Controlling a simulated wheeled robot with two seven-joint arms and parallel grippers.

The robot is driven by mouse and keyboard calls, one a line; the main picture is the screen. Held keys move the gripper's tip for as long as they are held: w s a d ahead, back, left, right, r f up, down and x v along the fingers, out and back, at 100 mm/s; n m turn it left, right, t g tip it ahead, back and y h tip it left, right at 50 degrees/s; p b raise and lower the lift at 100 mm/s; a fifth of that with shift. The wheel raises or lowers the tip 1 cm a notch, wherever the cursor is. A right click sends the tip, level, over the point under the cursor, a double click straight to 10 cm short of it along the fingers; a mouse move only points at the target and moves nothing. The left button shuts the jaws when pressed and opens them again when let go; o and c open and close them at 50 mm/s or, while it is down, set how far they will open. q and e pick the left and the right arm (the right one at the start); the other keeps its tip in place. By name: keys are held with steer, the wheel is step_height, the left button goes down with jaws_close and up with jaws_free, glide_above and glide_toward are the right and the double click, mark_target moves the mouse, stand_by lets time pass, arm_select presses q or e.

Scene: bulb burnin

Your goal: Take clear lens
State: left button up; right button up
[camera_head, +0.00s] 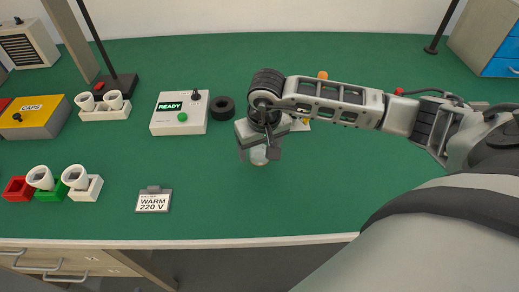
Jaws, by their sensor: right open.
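My right gripper (260,153) reaches in from the right over the middle of the green table, pointing down, with its fingers apart. A small pale, clear-looking round thing (259,157), which looks like the clear lens, shows between and just below the fingertips. I cannot tell whether the fingers touch it. The gripper body and forearm hide part of the table behind them. My left gripper is not in view.
A white READY tester (165,127) and a black ring (222,108) stand left of the gripper. A WARM 220 V card (154,201), holders with white bulbs (84,188), and a CAPS box (32,125) are further left. The table's front middle is clear.

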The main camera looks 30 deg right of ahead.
steer(key=shift+f, duration=0.35)
steer(key=c, duration=1)
steer(key=shift+r, duration=0.15)
